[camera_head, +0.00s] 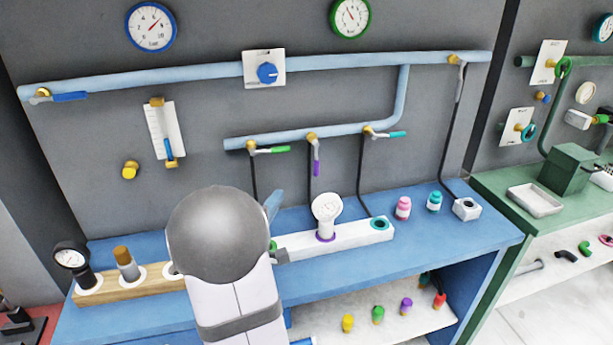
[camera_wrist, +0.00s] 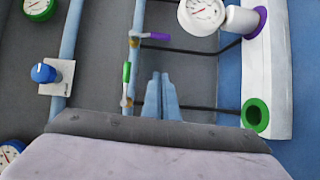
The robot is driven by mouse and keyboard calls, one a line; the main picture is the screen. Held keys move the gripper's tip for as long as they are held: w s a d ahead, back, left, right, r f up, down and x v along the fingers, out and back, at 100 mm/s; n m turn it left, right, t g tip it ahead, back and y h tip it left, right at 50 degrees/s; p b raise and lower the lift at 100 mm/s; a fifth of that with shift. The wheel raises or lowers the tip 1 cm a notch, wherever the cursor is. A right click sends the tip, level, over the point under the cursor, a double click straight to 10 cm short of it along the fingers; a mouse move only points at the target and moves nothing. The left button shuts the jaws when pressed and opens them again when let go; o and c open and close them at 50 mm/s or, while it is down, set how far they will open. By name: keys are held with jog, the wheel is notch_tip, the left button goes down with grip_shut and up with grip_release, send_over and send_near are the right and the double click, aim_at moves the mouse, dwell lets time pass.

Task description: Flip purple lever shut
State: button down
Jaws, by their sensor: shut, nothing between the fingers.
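The purple lever (camera_head: 317,162) hangs straight down from its brass valve on the lower blue pipe, in line with the black hose below. In the wrist view the purple lever (camera_wrist: 156,36) points right from its valve. My gripper (camera_wrist: 160,75) is shut and empty, its two pale blue fingers side by side. Its tips appear below the purple lever in that view, apart from it, and right of the green lever (camera_wrist: 126,72). In the head view my gripper (camera_head: 273,204) is partly hidden behind my arm, low and left of the purple lever.
The green lever (camera_head: 273,150) and teal lever (camera_head: 391,134) flank the purple one, both lying along the pipe. Below, a white block (camera_head: 355,236) carries a white gauge (camera_head: 327,211) on the blue bench (camera_head: 465,238). Black hoses run down the wall.

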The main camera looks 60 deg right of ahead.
jog(key=shift+s+d+r+g, duration=0.2)
jog(key=shift+s+g, duration=0.1)
jog(key=shift+s, duration=0.1)
jog(key=p, duration=0.3)
send_near(317, 161)
jog(key=w+d+f, duration=0.2)
jog(key=w+d, duration=0.1)
jog(key=w, duration=0.2)
jog(key=d, duration=0.1)
jog(key=s+d, duration=0.2)
jog(key=shift+f+p, duration=0.25)
jog(key=shift+p, duration=0.15)
jog(key=shift+f, duration=0.1)
